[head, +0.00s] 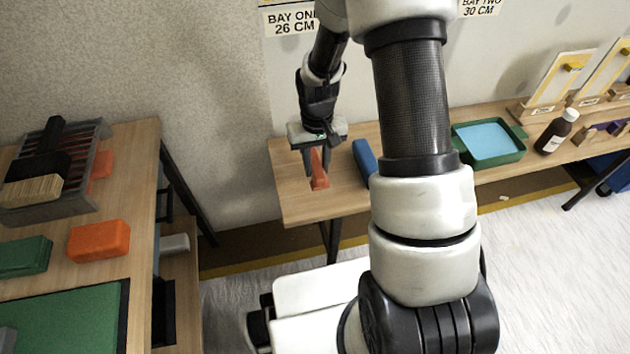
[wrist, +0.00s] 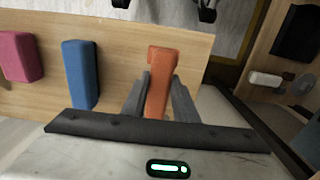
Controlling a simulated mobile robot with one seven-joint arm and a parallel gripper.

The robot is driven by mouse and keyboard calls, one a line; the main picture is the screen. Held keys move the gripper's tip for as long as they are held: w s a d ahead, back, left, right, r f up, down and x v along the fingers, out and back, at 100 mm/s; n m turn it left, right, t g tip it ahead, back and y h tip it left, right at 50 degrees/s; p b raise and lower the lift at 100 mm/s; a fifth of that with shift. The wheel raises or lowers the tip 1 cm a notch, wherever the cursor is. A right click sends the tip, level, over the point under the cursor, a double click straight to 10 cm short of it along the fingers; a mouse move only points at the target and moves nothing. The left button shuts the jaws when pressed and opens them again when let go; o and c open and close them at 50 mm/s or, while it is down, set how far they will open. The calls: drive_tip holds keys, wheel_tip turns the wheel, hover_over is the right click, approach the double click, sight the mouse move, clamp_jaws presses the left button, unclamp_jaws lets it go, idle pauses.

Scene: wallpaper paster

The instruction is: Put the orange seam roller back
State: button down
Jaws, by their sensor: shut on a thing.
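My gripper (head: 317,160) is shut on the orange seam roller (head: 319,179) at the left end of the far wooden table (head: 300,207). In the wrist view the roller (wrist: 161,70) stands out between the two fingers of my gripper (wrist: 160,97). Its far end shows against the table top. I cannot tell whether it touches the wood.
A blue block (head: 364,160) lies just right of my gripper; a pink block (wrist: 19,56) lies beyond it in the wrist view. A green tray (head: 488,143) and a brown bottle (head: 556,131) stand further right. The left bench holds an orange block (head: 99,241) and a rack (head: 85,190).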

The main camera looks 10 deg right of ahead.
wheel_tip(320, 180, down, 7)
drive_tip(key=shift+f+b, duration=0.1)
drive_tip(key=shift+b, duration=0.65)
drive_tip(key=shift+f+b, duration=0.35)
drive_tip(key=shift+f, duration=0.05)
drive_tip(key=c, duration=1.4)
unclamp_jaws()
drive_tip(key=shift+r, duration=0.1)
